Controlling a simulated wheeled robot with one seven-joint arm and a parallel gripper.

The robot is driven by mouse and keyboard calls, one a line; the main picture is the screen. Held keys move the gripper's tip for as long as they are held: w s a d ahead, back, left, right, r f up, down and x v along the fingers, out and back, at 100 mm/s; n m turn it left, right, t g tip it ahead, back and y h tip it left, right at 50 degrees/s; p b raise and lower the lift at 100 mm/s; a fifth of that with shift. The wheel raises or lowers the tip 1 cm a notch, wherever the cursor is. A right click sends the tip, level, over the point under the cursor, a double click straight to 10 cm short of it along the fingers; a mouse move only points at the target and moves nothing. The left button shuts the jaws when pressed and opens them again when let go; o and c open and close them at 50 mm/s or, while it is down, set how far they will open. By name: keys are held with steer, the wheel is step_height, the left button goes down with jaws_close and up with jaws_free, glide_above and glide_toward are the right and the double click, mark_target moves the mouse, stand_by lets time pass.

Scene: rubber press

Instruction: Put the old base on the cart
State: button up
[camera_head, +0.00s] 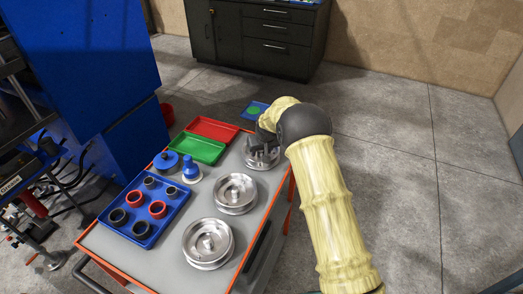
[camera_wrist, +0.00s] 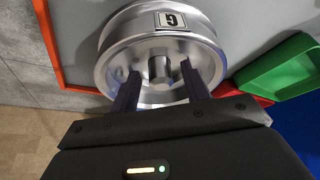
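A round silver metal base (camera_head: 262,162) is at the far right corner of the cart's grey top (camera_head: 205,215), partly hidden by my gripper in the head view. In the wrist view the base (camera_wrist: 112,55) has a flat label with a dark character, a wide rim and a raised middle post. It appears to rest on the cart top. My gripper (camera_wrist: 160,82) is directly over the base. Its two dark fingers are apart, one on each side of the middle post, with a visible gap. Whether the fingertips touch the base is unclear.
Two more silver bases (camera_head: 235,193) (camera_head: 208,242) stand nearer on the cart. A red tray (camera_head: 212,128), a green tray (camera_head: 198,148), blue parts (camera_head: 190,168) and a blue tray (camera_head: 117,233) with several rings fill the left side. A blue machine (camera_head: 85,75) stands left.

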steer(key=b+v, duration=0.1)
steer(key=v, duration=1.1)
steer(key=shift+b, duration=0.35)
steer(key=shift+w+r, duration=0.1)
steer(key=shift+r, duration=0.05)
steer(key=s+d+m, duration=0.1)
steer(key=s+d, duration=0.5)
steer(key=s, duration=0.4)
steer(key=s+d+r+m+g+h, duration=0.1)
steer(key=s+d, duration=0.5)
steer(key=s, duration=0.5)
steer(key=s+d+m, duration=0.2)
steer(key=s+d, duration=0.5)
steer(key=s, duration=0.4)
steer(key=shift+s+r+g+h, duration=0.2)
steer(key=shift+r+g+h, duration=0.1)
steer(key=shift+r+g, duration=0.1)
